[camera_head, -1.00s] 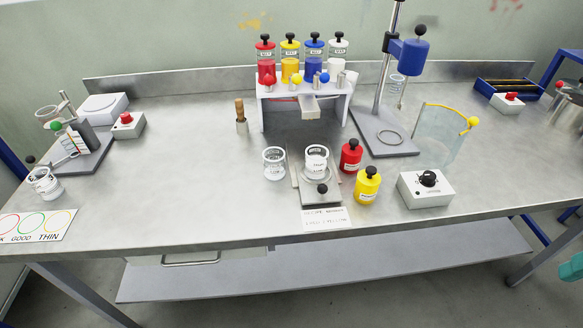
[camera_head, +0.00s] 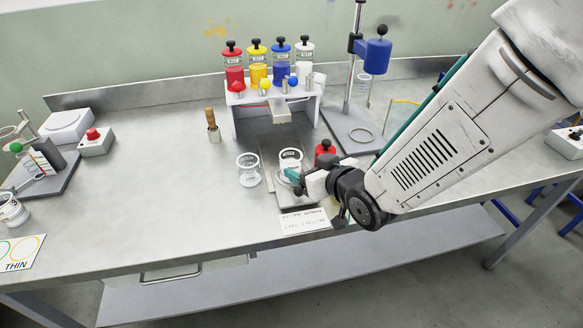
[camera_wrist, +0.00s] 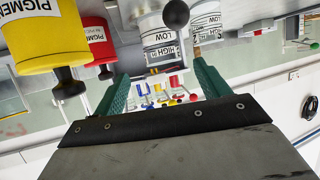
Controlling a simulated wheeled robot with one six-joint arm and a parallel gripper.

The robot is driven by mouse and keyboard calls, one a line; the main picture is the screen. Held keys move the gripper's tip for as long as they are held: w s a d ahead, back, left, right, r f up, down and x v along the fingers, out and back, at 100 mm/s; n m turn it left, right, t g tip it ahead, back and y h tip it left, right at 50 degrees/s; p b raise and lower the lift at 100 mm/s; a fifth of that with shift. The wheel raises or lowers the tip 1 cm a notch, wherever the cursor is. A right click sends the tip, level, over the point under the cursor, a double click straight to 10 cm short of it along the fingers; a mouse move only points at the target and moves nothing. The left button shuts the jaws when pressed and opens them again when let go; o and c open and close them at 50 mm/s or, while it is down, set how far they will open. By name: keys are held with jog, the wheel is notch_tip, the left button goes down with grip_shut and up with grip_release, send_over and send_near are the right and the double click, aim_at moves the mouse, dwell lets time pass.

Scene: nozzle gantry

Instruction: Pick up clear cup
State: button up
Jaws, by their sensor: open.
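One clear cup (camera_head: 249,170) stands on the bench left of the low plate. A second clear cup (camera_head: 291,160) stands on the plate (camera_head: 267,157) below the dispenser rack. My gripper (camera_head: 297,182) is just in front of the second cup, partly hiding its lower part. In the wrist view, which looks upside down, my gripper's two green fingers (camera_wrist: 160,72) are apart with nothing held. Two clear cups marked HIGH and LOW, a nearer one (camera_wrist: 163,40) and another (camera_wrist: 207,22), show beyond the fingertips. Whether a finger touches a cup cannot be told.
A red pigment jar (camera_head: 325,149) stands right of the plate; a yellow jar (camera_wrist: 42,35) is close by in the wrist view. The dispenser rack (camera_head: 232,122) stands behind. The bench left of the cups is mostly clear.

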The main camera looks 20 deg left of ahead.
aim_at(297, 162)
jog(key=x, duration=0.7)
jog(key=shift+w+a, duration=0.1)
jog(key=shift+a, duration=0.35)
jog(key=c, duration=1.2)
jog(key=shift+r, duration=0.1)
